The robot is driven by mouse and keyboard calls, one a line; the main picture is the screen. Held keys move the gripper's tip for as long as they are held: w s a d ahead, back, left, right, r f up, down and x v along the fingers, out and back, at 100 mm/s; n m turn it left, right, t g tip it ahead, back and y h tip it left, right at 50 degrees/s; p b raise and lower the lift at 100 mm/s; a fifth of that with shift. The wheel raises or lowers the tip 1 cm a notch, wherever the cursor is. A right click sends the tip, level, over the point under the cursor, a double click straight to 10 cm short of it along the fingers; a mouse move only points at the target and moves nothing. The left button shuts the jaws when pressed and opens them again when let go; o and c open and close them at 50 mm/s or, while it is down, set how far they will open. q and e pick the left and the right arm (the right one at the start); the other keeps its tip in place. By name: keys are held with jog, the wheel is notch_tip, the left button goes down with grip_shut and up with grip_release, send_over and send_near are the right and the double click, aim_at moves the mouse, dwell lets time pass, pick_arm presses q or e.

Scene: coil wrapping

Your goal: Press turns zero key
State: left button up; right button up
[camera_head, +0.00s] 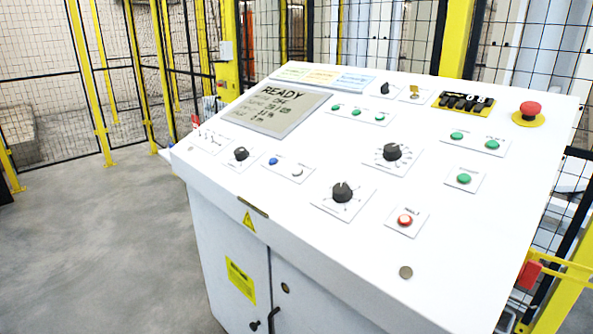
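A white sloped control console (300,220) fills the middle and right of the view. The plate labels are too small to read, so I cannot tell for sure which control is the turns zero key. A grey display (284,111) on the upper left reads READY above smaller lines. Neither of my grippers is in view.
A red mushroom button (529,109) on a yellow base, green buttons (464,179), a red button (405,220), a blue button (273,161) and black knobs (342,192) are spread over the panel. Yellow-posted mesh fencing (93,80) stands behind. Grey floor (90,240) is clear on the left.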

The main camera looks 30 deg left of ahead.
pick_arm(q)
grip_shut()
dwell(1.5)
